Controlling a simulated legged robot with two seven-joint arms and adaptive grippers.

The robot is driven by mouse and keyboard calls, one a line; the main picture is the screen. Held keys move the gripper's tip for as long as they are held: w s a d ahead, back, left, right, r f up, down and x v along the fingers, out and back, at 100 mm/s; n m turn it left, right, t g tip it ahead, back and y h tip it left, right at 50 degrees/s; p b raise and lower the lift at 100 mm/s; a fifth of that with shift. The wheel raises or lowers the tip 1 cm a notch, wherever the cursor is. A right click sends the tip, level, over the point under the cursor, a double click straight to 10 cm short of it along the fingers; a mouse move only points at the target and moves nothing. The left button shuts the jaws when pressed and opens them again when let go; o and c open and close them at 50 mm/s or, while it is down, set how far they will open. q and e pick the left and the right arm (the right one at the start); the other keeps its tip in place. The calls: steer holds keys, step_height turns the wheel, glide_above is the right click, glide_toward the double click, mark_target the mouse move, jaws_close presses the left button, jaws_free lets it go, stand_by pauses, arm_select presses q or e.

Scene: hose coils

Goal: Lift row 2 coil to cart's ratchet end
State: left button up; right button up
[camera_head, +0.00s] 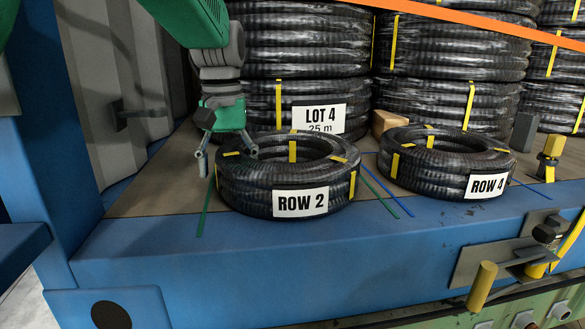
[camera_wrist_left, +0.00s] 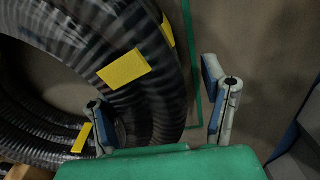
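The ROW 2 coil (camera_head: 245,198) is a black ribbed hose ring with yellow ties and a white label. It lies flat near the front edge of the blue-edged deck. My left gripper (camera_head: 228,163) is open at the coil's left side, pointing down. One finger is outside the coil; the other is over its top near the hole. In the left wrist view, the open fingers (camera_wrist_left: 158,92) lie either side of the coil's wall (camera_wrist_left: 150,75); contact cannot be told. My right gripper is not in view. I cannot make out a cart for certain.
The ROW 4 coil (camera_head: 435,165) lies to the right. Tall coil stacks (camera_head: 305,60) stand behind, one labelled LOT 4, with an orange strap (camera_head: 480,22) across. A grey corrugated wall (camera_head: 120,75) and blue post (camera_head: 50,130) are left. Yellow-handled hardware (camera_head: 482,285) is front right.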

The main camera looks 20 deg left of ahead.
arm_select(q)
steer(key=shift+d+r, duration=0.15)
steer(key=shift+d, duration=0.6)
steer(key=shift+w, duration=0.1)
steer(key=shift+a, duration=0.25)
steer(key=shift+a, duration=0.1)
jaws_close()
steer(key=shift+w, duration=0.1)
steer(key=shift+r, duration=0.25)
steer(key=shift+r, duration=0.45)
steer(key=shift+r, duration=2.95)
